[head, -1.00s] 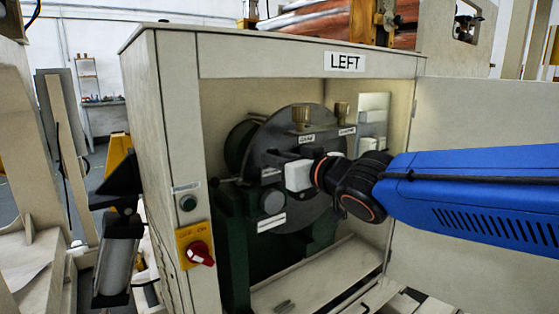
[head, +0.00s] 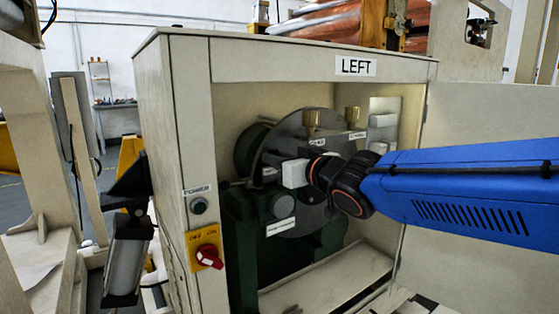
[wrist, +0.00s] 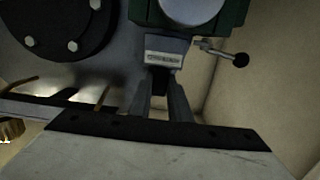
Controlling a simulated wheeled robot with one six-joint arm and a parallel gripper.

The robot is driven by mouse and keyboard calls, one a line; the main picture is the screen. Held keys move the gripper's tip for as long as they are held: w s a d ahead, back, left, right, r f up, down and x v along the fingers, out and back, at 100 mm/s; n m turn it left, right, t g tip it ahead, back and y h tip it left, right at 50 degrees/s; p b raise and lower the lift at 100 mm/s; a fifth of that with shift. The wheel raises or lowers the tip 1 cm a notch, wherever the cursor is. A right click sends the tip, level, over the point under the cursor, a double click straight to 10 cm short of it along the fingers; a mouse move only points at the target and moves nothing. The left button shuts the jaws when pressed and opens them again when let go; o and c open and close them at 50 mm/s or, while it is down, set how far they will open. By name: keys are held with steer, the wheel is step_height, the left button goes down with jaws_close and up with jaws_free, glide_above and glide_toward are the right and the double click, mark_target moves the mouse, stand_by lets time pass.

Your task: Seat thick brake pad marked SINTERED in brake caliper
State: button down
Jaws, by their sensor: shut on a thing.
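My gripper (wrist: 161,100) reaches into the cabinet marked LEFT. In the wrist view its two fingers are shut on a dark block, taken to be the brake pad (wrist: 160,82); no SINTERED marking on it can be read. The held block is right below a grey part with a small unreadable label (wrist: 163,57), beside the large disc (wrist: 40,75). I cannot tell whether they touch, or whether that part is the caliper. In the head view the gripper's white body is in front of the disc (head: 318,125) and hides part of it; the pad is not distinct there.
The cabinet (head: 172,120) frames the opening, with a red switch (head: 208,257) on its left post. A handle with a black ball (wrist: 240,60) sticks out right of the labelled part. The cabinet floor looks mostly clear.

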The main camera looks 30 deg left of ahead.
mark_target(269, 175)
steer(key=shift+w+a, duration=0.25)
steer(key=shift+a, duration=0.3)
steer(key=shift+s, duration=0.15)
steer(key=shift+s+a, duration=0.25)
steer(key=shift+s, duration=0.05)
stand_by(0.4)
steer(key=shift+f, duration=2.3)
stand_by(1.1)
steer(key=c, duration=1.6)
jaws_free()
steer(key=shift+o, duration=0.2)
steer(key=v, duration=1.7)
steer(key=shift+d, duration=0.2)
steer(key=shift+s, duration=0.15)
